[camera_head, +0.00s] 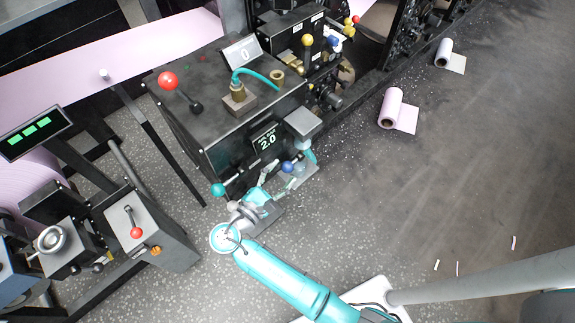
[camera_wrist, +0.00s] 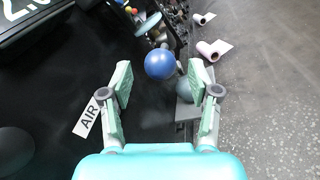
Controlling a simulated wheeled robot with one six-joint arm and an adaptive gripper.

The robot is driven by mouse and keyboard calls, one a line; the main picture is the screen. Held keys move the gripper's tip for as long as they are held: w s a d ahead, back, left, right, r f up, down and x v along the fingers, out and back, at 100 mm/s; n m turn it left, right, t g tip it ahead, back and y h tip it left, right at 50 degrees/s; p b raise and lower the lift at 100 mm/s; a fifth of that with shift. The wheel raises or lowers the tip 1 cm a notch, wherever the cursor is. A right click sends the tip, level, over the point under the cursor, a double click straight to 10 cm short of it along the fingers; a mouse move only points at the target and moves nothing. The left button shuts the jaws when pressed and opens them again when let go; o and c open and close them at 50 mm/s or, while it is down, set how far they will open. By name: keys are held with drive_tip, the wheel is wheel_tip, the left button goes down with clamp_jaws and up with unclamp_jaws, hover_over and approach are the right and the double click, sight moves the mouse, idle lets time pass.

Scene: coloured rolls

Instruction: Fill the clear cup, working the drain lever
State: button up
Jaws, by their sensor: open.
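My gripper (camera_head: 279,180) is open and empty, low at the front of the black machine (camera_head: 225,110). In the wrist view its two fingers (camera_wrist: 160,84) stand apart, with a blue ball knob (camera_wrist: 160,63) ahead of the gap between their tips. The knob also shows in the head view (camera_head: 287,167), just beyond the fingers. I cannot tell whether it is the drain lever. A grey-teal rounded shape (camera_wrist: 186,90) sits over a grey ledge (camera_wrist: 185,112), partly hidden by the right finger. It may be the cup, but I cannot make out a clear cup or its fill.
The floor at right is mostly clear.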

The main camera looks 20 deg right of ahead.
sight(285, 169)
drive_tip(key=shift+x, duration=1.65)
drive_tip(key=c, duration=1.2)
drive_tip(key=shift+o, duration=0.2)
drive_tip(key=shift+r+g+y, duration=0.4)
drive_tip(key=shift+g+y, duration=0.1)
drive_tip(key=shift+y, duration=0.4)
drive_tip(key=o, duration=1.2)
drive_tip(key=shift+c, duration=0.2)
drive_tip(key=v, duration=1.2)
